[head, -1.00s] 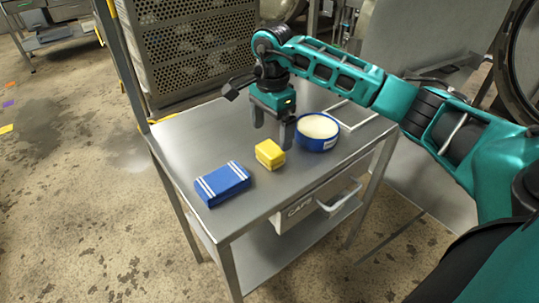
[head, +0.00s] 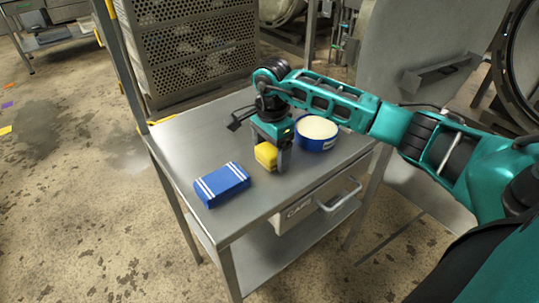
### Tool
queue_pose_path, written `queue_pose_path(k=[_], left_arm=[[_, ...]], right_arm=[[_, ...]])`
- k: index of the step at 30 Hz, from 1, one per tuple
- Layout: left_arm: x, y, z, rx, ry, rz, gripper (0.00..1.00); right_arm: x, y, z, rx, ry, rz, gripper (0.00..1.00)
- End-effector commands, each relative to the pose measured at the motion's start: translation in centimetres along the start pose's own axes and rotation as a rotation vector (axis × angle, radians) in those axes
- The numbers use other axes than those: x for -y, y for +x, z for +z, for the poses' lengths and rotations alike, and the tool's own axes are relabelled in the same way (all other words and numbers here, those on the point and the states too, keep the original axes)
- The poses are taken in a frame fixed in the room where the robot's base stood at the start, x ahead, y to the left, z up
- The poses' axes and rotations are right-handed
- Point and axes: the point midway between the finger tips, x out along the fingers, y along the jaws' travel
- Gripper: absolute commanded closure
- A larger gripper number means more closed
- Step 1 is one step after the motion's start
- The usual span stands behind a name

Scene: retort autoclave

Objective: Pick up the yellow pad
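The yellow pad (head: 265,155) is a small block on the steel table, right of the blue-and-white pack. My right gripper (head: 272,156) points down over it. One finger stands close along the pad's right side, and the other finger is hidden. Whether the fingers press on the pad cannot be told. The pad's top is partly covered by the gripper body, and it seems to sit at table height. My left gripper is not in view.
A blue-and-white pack (head: 222,184) lies at the table's front left. A blue round tub with pale contents (head: 316,132) stands close right of the gripper. The steel table (head: 190,145) is bare at the left. A drawer with a handle (head: 340,195) is below.

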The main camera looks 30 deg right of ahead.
Motion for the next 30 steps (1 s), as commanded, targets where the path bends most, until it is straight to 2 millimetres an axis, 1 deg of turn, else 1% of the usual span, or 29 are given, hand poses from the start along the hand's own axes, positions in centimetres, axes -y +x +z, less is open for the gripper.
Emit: queue_pose_path(k=[1, 9, 12, 19, 23, 26, 29, 30], left_arm=[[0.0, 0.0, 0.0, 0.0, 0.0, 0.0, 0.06], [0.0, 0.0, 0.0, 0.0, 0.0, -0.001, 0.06], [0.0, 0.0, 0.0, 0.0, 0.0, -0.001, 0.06], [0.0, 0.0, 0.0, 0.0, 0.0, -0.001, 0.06], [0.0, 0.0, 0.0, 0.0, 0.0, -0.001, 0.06], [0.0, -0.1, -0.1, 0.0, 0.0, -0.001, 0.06], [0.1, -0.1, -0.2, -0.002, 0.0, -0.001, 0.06], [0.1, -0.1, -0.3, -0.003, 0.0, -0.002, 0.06]], right_arm=[[0.0, 0.0, 0.0, 0.0, 0.0, 0.0, 0.25], [0.0, 0.0, 0.0, 0.0, 0.0, 0.0, 0.51], [0.0, -0.1, 0.0, 0.0, 0.0, 0.0, 0.59], [0.0, -0.1, 0.0, 0.0, 0.0, -0.001, 0.6], [0.1, -0.8, 0.0, 0.0, 0.0, -0.002, 0.6], [0.1, -1.8, 0.0, -0.001, -0.001, -0.004, 0.6], [0.1, -3.5, 0.0, -0.001, -0.001, -0.005, 0.6], [0.1, -4.4, 0.0, -0.001, -0.001, -0.006, 0.6]])
